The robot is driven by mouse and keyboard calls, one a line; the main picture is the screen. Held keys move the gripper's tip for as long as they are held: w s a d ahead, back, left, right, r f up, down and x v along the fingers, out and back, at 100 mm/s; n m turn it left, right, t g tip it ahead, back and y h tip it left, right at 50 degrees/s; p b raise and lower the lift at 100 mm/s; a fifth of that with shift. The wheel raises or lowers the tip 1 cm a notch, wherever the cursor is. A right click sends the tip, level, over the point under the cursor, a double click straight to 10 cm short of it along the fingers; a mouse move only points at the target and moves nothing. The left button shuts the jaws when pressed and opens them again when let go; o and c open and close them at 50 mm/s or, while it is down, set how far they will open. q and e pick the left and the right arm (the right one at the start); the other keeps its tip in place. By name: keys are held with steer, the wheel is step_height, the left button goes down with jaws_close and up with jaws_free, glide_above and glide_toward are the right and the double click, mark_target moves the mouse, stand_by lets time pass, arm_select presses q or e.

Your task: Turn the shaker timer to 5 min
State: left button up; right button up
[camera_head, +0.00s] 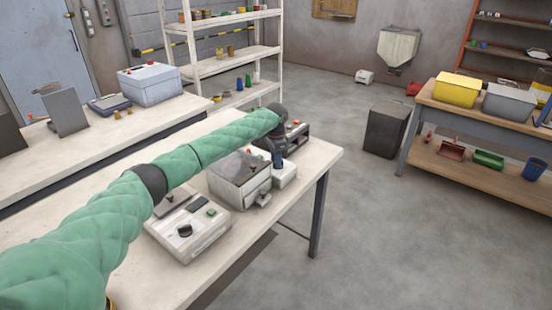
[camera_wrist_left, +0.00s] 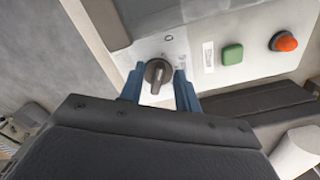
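A light panel (camera_wrist_left: 205,45) fills the upper part of the left wrist view. It carries a dark round knob (camera_wrist_left: 157,76) with a raised grip bar, a green square button (camera_wrist_left: 232,54) and an orange-red button (camera_wrist_left: 284,42). The scale marks by the knob are too small to read. In the head view this machine (camera_head: 297,132) stands at the table's far end, partly hidden by my left arm. My left gripper (camera_head: 278,158) points down there. Its blue fingers (camera_wrist_left: 159,82) stand apart on either side of the knob, with visible gaps. My right gripper is in neither view.
A clear-lidded box (camera_head: 238,175) stands close beside my left gripper. A control box with a dark knob (camera_head: 187,230) is nearer on the same table (camera_head: 318,160). Open floor lies to the right, before a bench with yellow (camera_head: 457,89) and grey bins.

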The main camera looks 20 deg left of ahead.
arm_select(q)
steer(key=shift+d, duration=0.1)
jaws_close()
